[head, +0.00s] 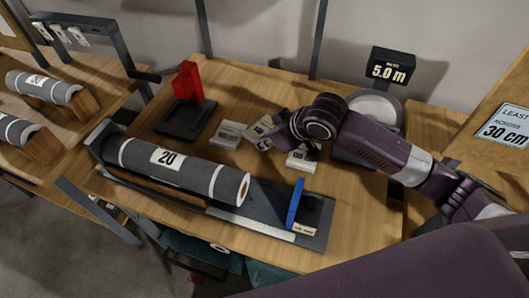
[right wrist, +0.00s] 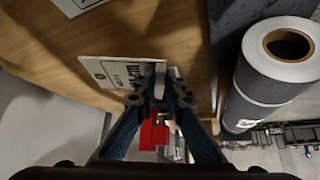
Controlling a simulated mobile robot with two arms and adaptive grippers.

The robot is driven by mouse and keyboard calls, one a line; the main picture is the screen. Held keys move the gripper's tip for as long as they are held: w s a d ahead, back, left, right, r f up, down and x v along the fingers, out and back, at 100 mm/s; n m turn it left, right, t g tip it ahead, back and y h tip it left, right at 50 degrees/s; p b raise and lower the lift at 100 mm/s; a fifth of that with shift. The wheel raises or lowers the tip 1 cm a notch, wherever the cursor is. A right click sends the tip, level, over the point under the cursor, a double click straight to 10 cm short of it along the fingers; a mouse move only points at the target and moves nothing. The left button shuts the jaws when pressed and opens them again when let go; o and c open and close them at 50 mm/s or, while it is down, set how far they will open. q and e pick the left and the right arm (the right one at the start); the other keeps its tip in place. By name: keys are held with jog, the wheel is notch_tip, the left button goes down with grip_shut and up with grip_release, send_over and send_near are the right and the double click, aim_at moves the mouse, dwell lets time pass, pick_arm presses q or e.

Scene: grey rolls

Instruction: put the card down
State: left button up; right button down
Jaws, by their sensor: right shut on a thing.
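My right gripper (head: 268,138) is shut on a pale printed card (head: 256,130) above the wooden table, behind the grey roll. In the right wrist view, the fingertips (right wrist: 160,92) pinch one end of the card (right wrist: 110,72), which sticks out to the left. I cannot tell whether the card touches the table. Another pale card or stack (head: 228,134) lies just left of it, and one more (head: 302,157) lies to its right, partly below my arm. My left gripper is not in view.
A grey roll marked 20 (head: 190,173) lies in front, with a blue stop (head: 295,203) at its right. A red upright piece (head: 187,82) stands on a dark base. A 5.0 m display (head: 388,69) stands behind my right arm. More rolls (head: 45,87) lie on the left table.

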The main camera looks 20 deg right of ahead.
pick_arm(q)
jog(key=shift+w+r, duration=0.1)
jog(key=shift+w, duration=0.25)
pick_arm(e)
jog(key=shift+f, duration=2.95)
jog(key=c, duration=2)
grip_release()
jog(key=shift+f, duration=0.15)
jog(key=v, duration=1.2)
jog(key=shift+r, duration=0.25)
